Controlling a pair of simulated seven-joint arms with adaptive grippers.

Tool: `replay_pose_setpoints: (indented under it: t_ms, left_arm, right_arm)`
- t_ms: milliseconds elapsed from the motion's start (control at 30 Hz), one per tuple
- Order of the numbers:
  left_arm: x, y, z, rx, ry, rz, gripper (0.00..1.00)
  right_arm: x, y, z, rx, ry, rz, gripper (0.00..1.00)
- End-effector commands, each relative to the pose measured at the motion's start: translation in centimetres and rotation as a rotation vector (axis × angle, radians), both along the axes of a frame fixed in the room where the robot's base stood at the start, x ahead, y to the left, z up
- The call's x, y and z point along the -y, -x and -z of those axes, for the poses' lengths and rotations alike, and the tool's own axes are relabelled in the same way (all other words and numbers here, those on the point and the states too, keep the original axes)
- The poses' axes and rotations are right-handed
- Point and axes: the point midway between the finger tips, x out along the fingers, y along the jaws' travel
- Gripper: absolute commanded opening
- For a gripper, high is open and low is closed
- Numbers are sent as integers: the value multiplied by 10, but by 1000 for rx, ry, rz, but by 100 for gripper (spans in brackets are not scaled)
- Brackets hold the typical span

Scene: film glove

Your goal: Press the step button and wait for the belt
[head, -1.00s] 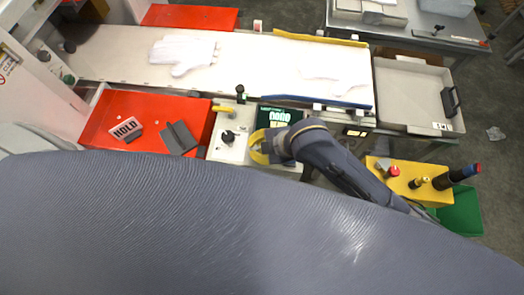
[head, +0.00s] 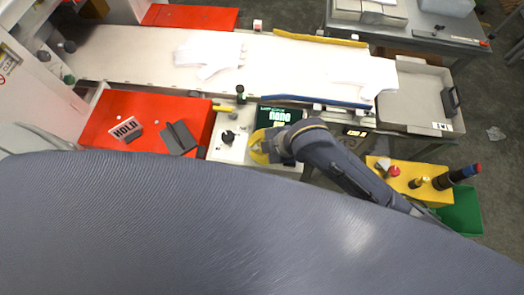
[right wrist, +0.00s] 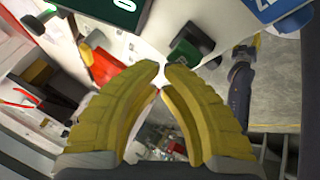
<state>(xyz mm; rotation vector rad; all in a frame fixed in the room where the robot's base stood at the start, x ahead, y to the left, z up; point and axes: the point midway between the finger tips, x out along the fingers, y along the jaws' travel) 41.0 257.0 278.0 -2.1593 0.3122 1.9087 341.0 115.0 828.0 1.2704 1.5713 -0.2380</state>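The white belt (head: 130,65) runs across the head view with two white gloves on it. One glove (head: 212,55) lies mid-belt; the other (head: 362,75) is at the right end, reaching past the belt's end. The white control box (head: 232,132) with a black knob (head: 228,137) stands at the belt's front side. My right gripper (head: 260,146) is over the right part of this box. Its yellow fingers (right wrist: 162,70) look shut, tips nearly meeting, with nothing between them. I cannot make out the step button; the gripper may hide it. My left gripper is not in view.
A dark panel with a lit display (head: 279,116) is beside the right gripper. A red tray with a HOLD sign (head: 126,128) is to the left. A grey tray (head: 408,92) sits at the belt's right end. A yellow stand (head: 408,181) is at lower right.

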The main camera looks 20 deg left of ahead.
Motion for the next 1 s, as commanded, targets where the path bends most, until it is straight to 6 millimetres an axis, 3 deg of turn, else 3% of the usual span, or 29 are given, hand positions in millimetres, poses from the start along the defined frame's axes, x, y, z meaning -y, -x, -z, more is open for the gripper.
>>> replay_pose_setpoints:
  t_ms: [267,667,1000]
  left_arm:
    - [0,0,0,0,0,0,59]
    - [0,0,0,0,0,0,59]
    - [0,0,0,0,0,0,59]
  right_arm:
    - [0,0,-12,0,0,0,0]
    - [0,0,-15,1,0,0,0]
    - [0,0,-41,2,-1,-2,0]
